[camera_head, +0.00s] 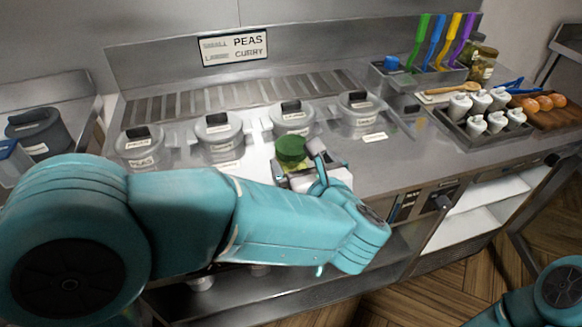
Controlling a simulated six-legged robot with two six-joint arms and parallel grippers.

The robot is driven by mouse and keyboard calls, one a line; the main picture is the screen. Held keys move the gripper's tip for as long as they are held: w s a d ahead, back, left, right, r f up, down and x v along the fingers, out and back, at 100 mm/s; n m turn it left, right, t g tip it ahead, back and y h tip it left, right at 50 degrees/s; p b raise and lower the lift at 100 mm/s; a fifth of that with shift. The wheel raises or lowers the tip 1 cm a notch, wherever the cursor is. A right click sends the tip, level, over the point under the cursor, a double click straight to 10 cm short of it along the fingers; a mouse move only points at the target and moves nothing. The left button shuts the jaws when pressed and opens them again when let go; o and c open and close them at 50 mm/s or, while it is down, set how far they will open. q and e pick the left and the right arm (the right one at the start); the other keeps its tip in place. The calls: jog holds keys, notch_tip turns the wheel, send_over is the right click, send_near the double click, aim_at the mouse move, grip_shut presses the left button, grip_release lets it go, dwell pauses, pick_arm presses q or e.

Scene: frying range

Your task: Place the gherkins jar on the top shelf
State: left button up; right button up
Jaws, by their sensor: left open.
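A jar with a green lid (291,149) stands at the front edge of the steel counter, in the middle of the view. Its lower part is hidden behind my left gripper, and I cannot read its label. My left gripper (316,165) is open right at the jar; one finger shows at the right of the lid. I cannot tell whether the fingers touch it. Open pale shelves are under the counter at the right, with an upper shelf (490,191) and a lower one. My right gripper is out of view; only part of that arm shows at bottom right.
Several lidded grey tubs (221,138) line the counter behind the jar. Glass jars (484,65) stand at the back right, near coloured-handled utensils (436,42). Counter between tubs and tray is mostly clear.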

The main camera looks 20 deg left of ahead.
aim_at(298, 156)
pick_arm(q)
jog(key=x, duration=0.4)
jog(key=p+x, duration=0.2)
jog(key=x, duration=0.3)
jog(key=shift+w+a+f, duration=0.1)
jog(key=shift+a+f, duration=0.05)
jog(key=shift+a, duration=0.1)
grip_shut()
